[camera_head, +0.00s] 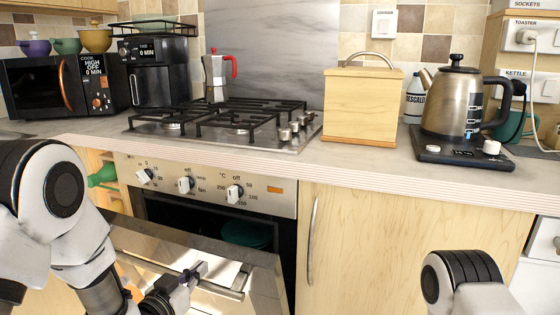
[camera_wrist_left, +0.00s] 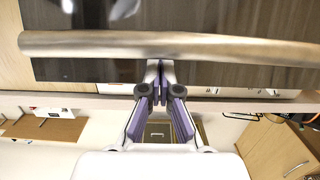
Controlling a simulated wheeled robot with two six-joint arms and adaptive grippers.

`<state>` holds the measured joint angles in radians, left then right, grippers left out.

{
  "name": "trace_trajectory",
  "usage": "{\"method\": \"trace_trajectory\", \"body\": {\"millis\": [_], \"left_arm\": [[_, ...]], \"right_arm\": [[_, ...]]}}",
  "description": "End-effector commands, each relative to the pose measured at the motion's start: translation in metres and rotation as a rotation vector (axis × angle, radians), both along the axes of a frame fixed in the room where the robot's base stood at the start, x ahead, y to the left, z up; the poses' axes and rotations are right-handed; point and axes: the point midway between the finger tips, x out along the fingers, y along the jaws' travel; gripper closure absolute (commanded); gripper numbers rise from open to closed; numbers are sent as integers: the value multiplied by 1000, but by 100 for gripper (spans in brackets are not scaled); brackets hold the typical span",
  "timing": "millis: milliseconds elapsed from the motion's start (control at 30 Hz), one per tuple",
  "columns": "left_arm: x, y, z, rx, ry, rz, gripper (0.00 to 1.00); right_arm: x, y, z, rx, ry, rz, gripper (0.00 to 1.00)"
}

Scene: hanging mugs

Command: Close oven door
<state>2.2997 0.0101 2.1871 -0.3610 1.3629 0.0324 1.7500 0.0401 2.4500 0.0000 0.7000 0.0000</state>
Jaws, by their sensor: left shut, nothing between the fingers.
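The oven (camera_head: 210,185) is built in under the counter. Its door (camera_head: 264,283) is partly open and tilted outward, with the dark interior and a green dish (camera_head: 245,233) visible above its top edge. My left gripper (camera_head: 202,268) is at the door's outer side, by the metal handle (camera_head: 237,292). In the left wrist view the handle (camera_wrist_left: 80,43) runs across the top, and the shut, empty fingertips (camera_wrist_left: 157,68) are at the bar; I cannot tell if they touch it. My right arm shows at the lower right, but its gripper is out of view.
The counter above holds a gas hob (camera_head: 222,122), a moka pot (camera_head: 217,77), a wooden bread box (camera_head: 362,105) and a kettle (camera_head: 455,100). A cupboard door with a long handle (camera_head: 312,240) is right of the oven.

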Motion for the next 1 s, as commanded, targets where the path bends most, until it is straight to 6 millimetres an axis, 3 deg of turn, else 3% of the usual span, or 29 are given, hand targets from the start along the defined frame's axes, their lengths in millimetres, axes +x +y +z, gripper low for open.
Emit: {"method": "trace_trajectory", "body": {"millis": [600, 1000], "left_arm": [[-54, 20, 5, -2, 1, 1, 100], [-57, 20, 10, 1, -1, -1, 100]], "right_arm": [[0, 0, 1, 0, 0, 0, 60], [0, 0, 1, 0, 0, 0, 60]]}}
